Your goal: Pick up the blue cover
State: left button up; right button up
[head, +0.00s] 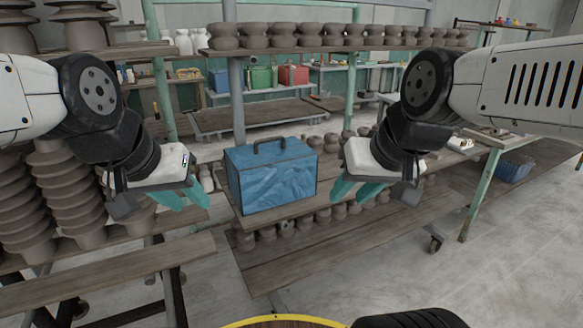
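The blue cover (272,180) is a box-shaped blue piece with a wrinkled-looking front and a dark handle (283,142) on top. It stands upright on a wooden shelf board in the middle of the view. My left gripper (184,199) is to the left of the cover, apart from it, with its teal fingers spread and nothing between them. My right gripper (357,193) is just to the right of the cover, also with spread, empty teal fingers. I cannot tell whether it touches the cover. Anything under the cover is hidden.
Clay pots line the upper shelf (340,48) and a lower row beneath the cover's board. Stacked ribbed clay pieces (65,195) stand at the left. A wooden bench (110,270) is at lower left. A green post (480,195) stands at right, with open floor (480,285) in front.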

aim_at(265, 174)
jog(key=i+l+u, duration=0.15)
jog(key=i+u, duration=0.2)
jog(key=i+l+u, duration=0.3)
jog(key=i, duration=0.2)
